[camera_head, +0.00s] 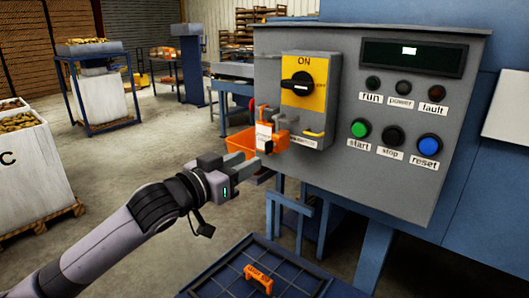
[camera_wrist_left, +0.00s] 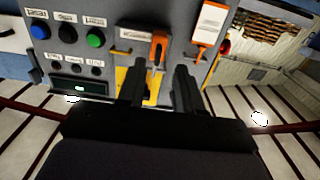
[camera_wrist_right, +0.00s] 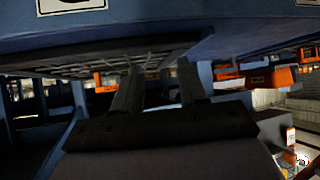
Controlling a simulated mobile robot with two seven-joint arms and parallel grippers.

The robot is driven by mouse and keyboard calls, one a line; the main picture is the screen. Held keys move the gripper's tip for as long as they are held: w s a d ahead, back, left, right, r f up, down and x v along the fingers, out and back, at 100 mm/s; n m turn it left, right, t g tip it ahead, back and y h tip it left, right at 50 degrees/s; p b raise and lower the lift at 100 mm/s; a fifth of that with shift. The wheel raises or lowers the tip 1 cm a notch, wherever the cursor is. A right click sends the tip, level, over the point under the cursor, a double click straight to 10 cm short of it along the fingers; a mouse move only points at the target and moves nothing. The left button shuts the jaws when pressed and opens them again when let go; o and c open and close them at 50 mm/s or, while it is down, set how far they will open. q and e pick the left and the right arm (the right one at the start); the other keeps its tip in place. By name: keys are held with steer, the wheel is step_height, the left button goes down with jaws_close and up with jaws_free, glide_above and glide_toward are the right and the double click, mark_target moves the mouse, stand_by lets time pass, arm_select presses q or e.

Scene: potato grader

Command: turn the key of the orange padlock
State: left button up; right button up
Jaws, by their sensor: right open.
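The orange padlock (camera_head: 281,139) hangs at the lower left of the yellow switch plate (camera_head: 318,70) on the grey control box. It shows closer in the left wrist view (camera_wrist_left: 160,46), ahead of the finger gap. Its key cannot be made out clearly. A white tag with orange edges (camera_head: 263,136) hangs beside it. My left gripper (camera_head: 246,160) is open and empty, below and left of the padlock, apart from it in the head view. My right gripper (camera_wrist_right: 158,75) is open and empty in its wrist view, under a blue structure, and is out of the head view.
The box face carries buttons, lamps and a display (camera_head: 413,55). An orange bin (camera_head: 240,143) is behind the tag. Blue posts stand under the box.

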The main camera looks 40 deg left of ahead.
mark_target(266, 146)
arm_select(q)
steer(key=shift+w+d+r+p, duration=0.1)
steer(key=shift+w+r+p, duration=0.15)
steer(key=shift+w, duration=0.85)
steer(key=shift+w+d+r+p, duration=0.15)
steer(key=shift+w+r+p, duration=0.05)
steer(key=shift+w, duration=0.9)
steer(key=shift+w+d+r+p, duration=0.1)
steer(key=shift+w+r+p, duration=0.15)
steer(key=shift+w, duration=0.85)
jaws_close()
